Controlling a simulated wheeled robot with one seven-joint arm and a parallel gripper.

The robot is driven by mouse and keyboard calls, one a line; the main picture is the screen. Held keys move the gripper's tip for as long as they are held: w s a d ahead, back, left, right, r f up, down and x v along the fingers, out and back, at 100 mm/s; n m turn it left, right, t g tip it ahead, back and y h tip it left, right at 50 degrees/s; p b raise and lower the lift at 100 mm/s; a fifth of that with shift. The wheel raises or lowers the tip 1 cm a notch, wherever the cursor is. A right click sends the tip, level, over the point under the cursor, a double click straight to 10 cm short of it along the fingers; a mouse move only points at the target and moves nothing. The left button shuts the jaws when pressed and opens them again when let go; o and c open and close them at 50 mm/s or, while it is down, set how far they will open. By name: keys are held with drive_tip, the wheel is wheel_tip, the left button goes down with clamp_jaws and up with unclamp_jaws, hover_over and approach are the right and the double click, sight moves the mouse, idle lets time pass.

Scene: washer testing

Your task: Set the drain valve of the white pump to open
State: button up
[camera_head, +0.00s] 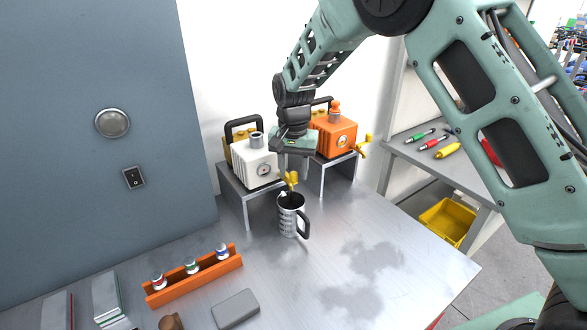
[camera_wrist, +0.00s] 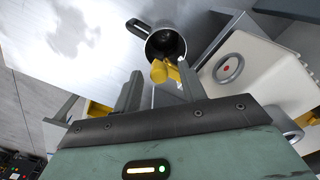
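The white pump (camera_head: 257,165) stands on a metal riser at the back of the bench. Its yellow drain valve (camera_head: 291,180) sticks out to the right, above a metal mug (camera_head: 288,216). My gripper (camera_head: 291,169) is at the valve, pointing down. In the wrist view the fingers (camera_wrist: 158,84) are apart, with the yellow valve (camera_wrist: 163,71) between them, nearer the right finger. I cannot tell whether they touch it. The white pump's body (camera_wrist: 265,75) is at the right and the mug (camera_wrist: 166,43) is beyond the valve. The handle's setting is unclear.
An orange pump (camera_head: 334,136) with its own yellow valve (camera_head: 363,145) stands on another riser close behind my gripper. An orange rack (camera_head: 195,280) of small bottles and a grey block (camera_head: 236,309) lie in front. The right part of the bench (camera_head: 400,255) is clear.

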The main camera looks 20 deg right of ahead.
sight(293, 173)
drive_tip(key=shift+r, duration=0.1)
wheel_tip(293, 173, up, 17)
drive_tip(key=b, duration=0.3)
drive_tip(key=shift+r, duration=0.1)
drive_tip(key=s+a+f+n+y, duration=0.1)
drive_tip(key=s+a+f+n, duration=0.15)
drive_tip(key=s, duration=0.65)
drive_tip(key=s+a+f+n, duration=0.2)
drive_tip(key=s+a+n, duration=0.2)
drive_tip(key=s, duration=0.5)
drive_tip(key=s+d+f+n, duration=0.1)
drive_tip(key=s+f+n, duration=0.2)
drive_tip(key=s, duration=0.6)
drive_tip(key=s+d+f+n, duration=0.2)
drive_tip(key=s+f+n, duration=0.2)
drive_tip(key=s, duration=0.6)
drive_tip(key=shift+s+f, duration=0.15)
